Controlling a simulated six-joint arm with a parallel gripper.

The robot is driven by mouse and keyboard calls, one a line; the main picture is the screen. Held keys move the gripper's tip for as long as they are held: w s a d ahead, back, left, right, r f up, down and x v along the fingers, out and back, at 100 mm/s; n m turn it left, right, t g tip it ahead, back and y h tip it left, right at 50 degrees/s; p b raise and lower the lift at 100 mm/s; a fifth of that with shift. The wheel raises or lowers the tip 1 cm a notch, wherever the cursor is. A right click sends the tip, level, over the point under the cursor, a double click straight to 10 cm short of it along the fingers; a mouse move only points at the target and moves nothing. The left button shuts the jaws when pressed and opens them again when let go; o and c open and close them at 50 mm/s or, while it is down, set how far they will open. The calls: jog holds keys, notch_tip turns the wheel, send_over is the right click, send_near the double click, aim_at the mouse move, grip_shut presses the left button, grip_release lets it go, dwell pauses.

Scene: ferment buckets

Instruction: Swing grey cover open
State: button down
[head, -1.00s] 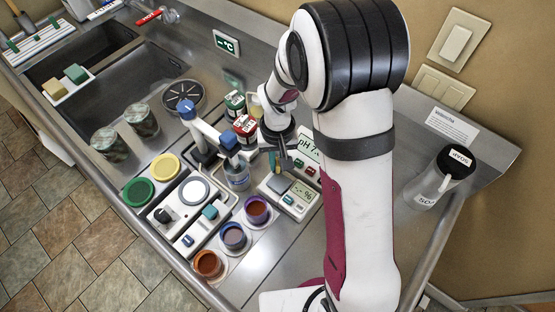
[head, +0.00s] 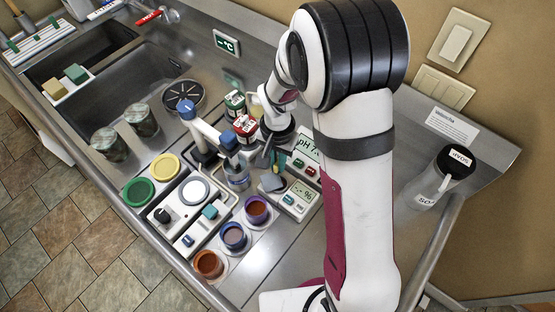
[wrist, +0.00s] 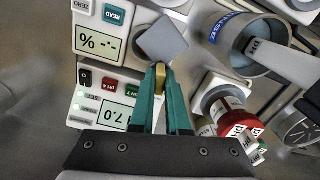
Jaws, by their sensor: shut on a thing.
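The grey cover (head: 272,183) is a small square plate at the left end of the white meter with the % display (head: 299,196). In the wrist view the cover (wrist: 163,40) sits turned at an angle to the meter's (wrist: 99,40) edges, partly overhanging its side. My gripper (head: 267,163) is over the cover's far edge. In the wrist view its teal fingertips (wrist: 161,76) are closed on a small brass-coloured piece at the cover's edge. The fingers hide how that piece joins the cover.
The pH meter (wrist: 110,100) lies beside the % meter. A blue-rimmed jar (wrist: 225,40) stands close to the cover, with a grey arm over it. A red-capped bottle (wrist: 236,124) is close to the fingers. Open coloured cups (head: 257,208) stand nearer the counter's front.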

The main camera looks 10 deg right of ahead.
jog(key=m, duration=0.4)
jog(key=shift+m, duration=2.2)
jog(key=c, duration=0.9)
grip_release()
notch_tip(320, 180, up, 16)
jog(key=shift+f, duration=0.1)
